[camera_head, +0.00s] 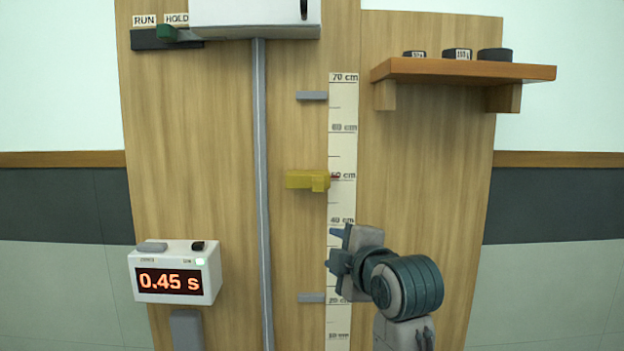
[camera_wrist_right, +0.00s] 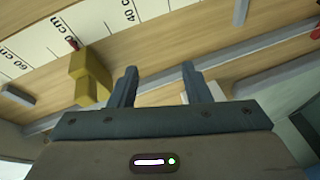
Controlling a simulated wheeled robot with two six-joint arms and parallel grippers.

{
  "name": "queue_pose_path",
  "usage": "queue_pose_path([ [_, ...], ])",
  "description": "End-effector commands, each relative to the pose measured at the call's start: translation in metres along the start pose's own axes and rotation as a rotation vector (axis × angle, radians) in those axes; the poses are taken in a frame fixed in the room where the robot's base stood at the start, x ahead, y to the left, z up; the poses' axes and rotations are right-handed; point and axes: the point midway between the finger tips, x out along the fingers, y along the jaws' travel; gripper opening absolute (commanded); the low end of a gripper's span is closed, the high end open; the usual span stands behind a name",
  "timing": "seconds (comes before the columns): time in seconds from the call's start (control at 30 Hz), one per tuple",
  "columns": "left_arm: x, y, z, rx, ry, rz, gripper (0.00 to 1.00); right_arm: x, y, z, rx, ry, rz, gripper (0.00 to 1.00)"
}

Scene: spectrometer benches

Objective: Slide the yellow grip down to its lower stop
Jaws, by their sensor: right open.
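The yellow grip (camera_head: 306,180) sits beside the white ruler strip (camera_head: 342,150), with its red pointer near the 50 cm mark. A grey upper stop (camera_head: 312,96) is above it near 70 cm, and a grey lower stop (camera_head: 311,298) is below it near 20 cm. My right gripper (camera_head: 335,249) is open and empty, below and to the right of the grip, in front of the ruler. In the right wrist view, the open fingers (camera_wrist_right: 155,88) point toward the board, and the yellow grip (camera_wrist_right: 90,78) is left of them, apart from them. My left gripper is in neither view.
A timer box (camera_head: 175,272) reading 0.45 s stands at lower left. A grey vertical rail (camera_head: 261,190) runs down the wooden board. A shelf (camera_head: 460,71) with several dark weights is at upper right. A RUN/HOLD slider (camera_head: 167,34) is at upper left.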

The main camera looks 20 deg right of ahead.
Motion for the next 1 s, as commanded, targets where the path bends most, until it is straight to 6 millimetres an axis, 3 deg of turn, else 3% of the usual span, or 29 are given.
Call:
queue_pose_path([
  [0.03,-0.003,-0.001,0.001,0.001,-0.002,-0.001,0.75,-0.012,0.030,-0.010,-0.053,0.018,0.051,0.44],
  [0.1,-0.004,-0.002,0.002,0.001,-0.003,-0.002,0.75,-0.026,0.056,-0.020,-0.119,0.033,0.101,0.44],
  [0.2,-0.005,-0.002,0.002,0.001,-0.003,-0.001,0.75,-0.040,0.081,-0.029,-0.187,0.043,0.149,0.44],
  [0.37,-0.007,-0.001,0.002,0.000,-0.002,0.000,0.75,-0.046,0.095,-0.035,-0.231,0.048,0.175,0.44],
  [0.47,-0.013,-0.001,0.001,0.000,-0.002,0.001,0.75,-0.037,0.099,-0.036,-0.232,0.048,0.173,0.44],
  [0.8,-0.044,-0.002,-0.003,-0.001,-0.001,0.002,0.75,0.025,0.110,-0.040,-0.230,0.047,0.170,0.44],
  [1.0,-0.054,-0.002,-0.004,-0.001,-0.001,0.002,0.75,0.050,0.113,-0.042,-0.230,0.047,0.173,0.44],
])
